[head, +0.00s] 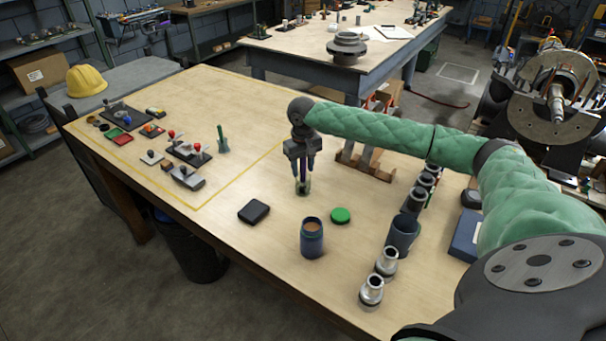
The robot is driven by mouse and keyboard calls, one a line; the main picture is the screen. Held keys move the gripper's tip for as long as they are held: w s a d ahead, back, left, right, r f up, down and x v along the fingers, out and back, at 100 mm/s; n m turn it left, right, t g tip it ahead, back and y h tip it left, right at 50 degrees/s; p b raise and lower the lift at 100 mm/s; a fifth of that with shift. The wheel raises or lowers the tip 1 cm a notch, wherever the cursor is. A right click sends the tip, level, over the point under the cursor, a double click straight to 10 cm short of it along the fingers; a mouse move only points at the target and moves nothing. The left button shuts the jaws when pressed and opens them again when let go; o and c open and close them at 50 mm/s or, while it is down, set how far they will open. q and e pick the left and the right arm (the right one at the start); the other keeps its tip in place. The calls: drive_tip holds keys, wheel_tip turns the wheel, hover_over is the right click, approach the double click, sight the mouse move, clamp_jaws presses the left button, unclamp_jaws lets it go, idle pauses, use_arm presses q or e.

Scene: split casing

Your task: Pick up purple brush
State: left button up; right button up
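My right gripper (303,166) points straight down over the middle of the wooden table. Its two fingers stand apart on either side of a thin, dark purple upright thing (303,173), which looks like the purple brush. The brush's lower end is in a small greenish, see-through jar (303,187) standing on the table. At this size I cannot see the brush's bristles or any contact with the fingers. My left gripper is not in view.
A blue jar (312,239), a green lid (341,215) and a black box (254,211) stand near the front. Metal fittings (371,291) and a dark cup (402,234) are at right. Small tools lie inside the yellow outline at left. The table left of the gripper is fairly clear.

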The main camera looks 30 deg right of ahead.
clamp_jaws()
drive_tip(key=shift+r, duration=0.1)
